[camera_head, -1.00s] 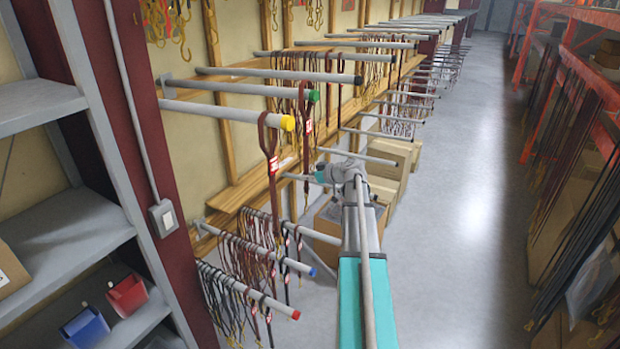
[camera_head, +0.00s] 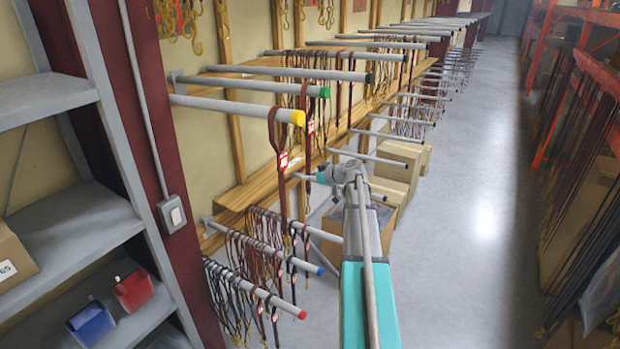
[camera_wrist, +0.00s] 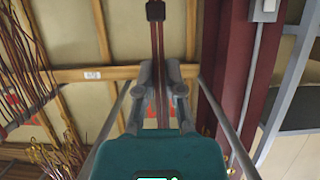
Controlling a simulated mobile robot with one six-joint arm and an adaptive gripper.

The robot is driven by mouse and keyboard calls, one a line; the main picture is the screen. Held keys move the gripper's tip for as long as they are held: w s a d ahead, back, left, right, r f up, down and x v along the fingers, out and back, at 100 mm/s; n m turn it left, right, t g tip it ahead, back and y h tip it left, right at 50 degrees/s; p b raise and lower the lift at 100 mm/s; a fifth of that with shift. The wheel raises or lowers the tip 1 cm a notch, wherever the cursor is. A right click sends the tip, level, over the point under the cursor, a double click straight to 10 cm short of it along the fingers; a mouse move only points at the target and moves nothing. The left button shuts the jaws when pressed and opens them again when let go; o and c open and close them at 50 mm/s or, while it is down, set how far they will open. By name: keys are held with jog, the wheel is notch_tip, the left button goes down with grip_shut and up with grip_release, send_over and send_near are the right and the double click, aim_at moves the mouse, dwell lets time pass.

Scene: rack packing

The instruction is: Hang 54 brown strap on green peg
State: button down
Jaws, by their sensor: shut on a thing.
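A brown strap (camera_head: 308,108) with a red-and-white tag hangs upright at the green-tipped peg (camera_head: 270,87), just left of its green end. I cannot tell whether its top loop is around the peg or only beside it. My gripper (camera_head: 308,178) is below the peg, shut on the lower part of this strap. In the wrist view the strap (camera_wrist: 157,50) runs up between the two fingers (camera_wrist: 161,95) to a dark piece at the top edge. Another brown strap (camera_head: 279,140) with a tag hangs from the yellow-tipped peg (camera_head: 240,107).
A black-tipped peg (camera_head: 290,73) is behind the green one. Lower pegs with blue (camera_head: 319,271) and red (camera_head: 301,314) tips carry several straps. Cardboard boxes (camera_head: 400,158) stand beyond my arm. A grey shelf (camera_head: 70,225) is at the left. The aisle floor at right is clear.

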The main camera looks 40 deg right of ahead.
jog(key=shift+w+f, duration=0.1)
jog(key=shift+f, duration=0.15)
dwell(0.6)
jog(key=c, duration=0.7)
grip_release()
jog(key=shift+r, duration=0.2)
jog(key=shift+s+d+r+p, duration=0.1)
jog(key=shift+s+r+p, duration=0.2)
jog(key=shift+r+p, duration=0.45)
jog(key=s+d+r+p, duration=0.1)
jog(key=s+d, duration=0.2)
jog(key=s, duration=0.3)
jog(key=s+d+r+p, duration=0.1)
jog(key=s+d, duration=0.1)
jog(key=s, duration=0.4)
jog(key=s+f+b, duration=0.1)
jog(key=f+b, duration=0.8)
jog(key=s+d+f+b, duration=0.1)
jog(key=f+b, duration=0.9)
jog(key=s+d+f+b, duration=0.1)
jog(key=s+f+b, duration=0.1)
jog(key=f+b, duration=0.7)
jog(key=shift+s+f, duration=0.1)
jog(key=shift+f, duration=0.2)
